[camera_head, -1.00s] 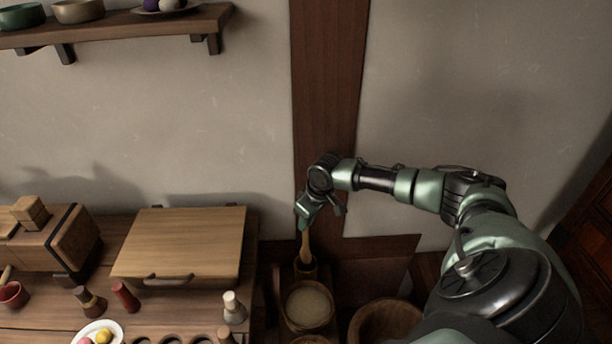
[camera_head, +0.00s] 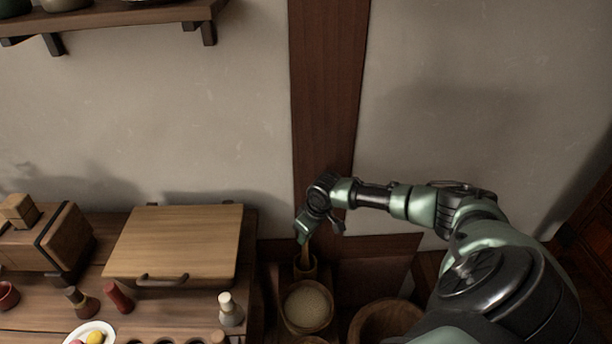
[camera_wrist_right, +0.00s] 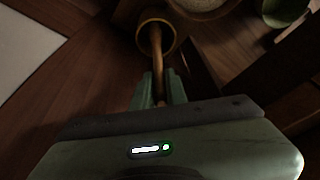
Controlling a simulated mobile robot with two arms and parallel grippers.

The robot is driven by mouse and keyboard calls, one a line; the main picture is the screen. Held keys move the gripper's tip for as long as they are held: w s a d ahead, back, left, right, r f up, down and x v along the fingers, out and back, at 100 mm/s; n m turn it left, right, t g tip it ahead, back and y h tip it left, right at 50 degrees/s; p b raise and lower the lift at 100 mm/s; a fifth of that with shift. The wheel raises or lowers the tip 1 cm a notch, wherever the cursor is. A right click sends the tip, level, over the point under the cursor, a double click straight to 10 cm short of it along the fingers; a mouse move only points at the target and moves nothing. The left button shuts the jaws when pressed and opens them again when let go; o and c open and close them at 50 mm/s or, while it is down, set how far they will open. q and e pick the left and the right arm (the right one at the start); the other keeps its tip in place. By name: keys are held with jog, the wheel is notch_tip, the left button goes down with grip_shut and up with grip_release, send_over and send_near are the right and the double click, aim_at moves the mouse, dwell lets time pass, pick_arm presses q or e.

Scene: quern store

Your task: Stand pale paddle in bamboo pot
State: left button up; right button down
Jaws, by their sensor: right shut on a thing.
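The pale paddle (camera_head: 307,253) is a slim wooden stick, held roughly upright. My right gripper (camera_head: 303,235) is shut on its upper part, close above the bamboo pot (camera_head: 305,273). In the right wrist view the gripper's fingers (camera_wrist_right: 158,88) pinch the paddle (camera_wrist_right: 157,62), which runs into the round mouth of the pot (camera_wrist_right: 141,40). The paddle's lower end is inside the pot and hidden from the head view. My left gripper is not in view.
A bowl of pale grain (camera_head: 307,306) stands just in front of the pot, and a wooden tub (camera_head: 384,322) to its right. The table on the left holds a wooden board (camera_head: 178,243), a shaker (camera_head: 230,310) and red pieces. A wall post (camera_head: 326,100) rises behind.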

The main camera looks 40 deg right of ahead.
jog(key=c, duration=1.3)
grip_release()
jog(key=shift+c, duration=0.2)
jog(key=v, duration=0.7)
jog(key=shift+r+p, duration=0.35)
jog(key=shift+p, duration=0.05)
jog(key=shift+s, duration=0.1)
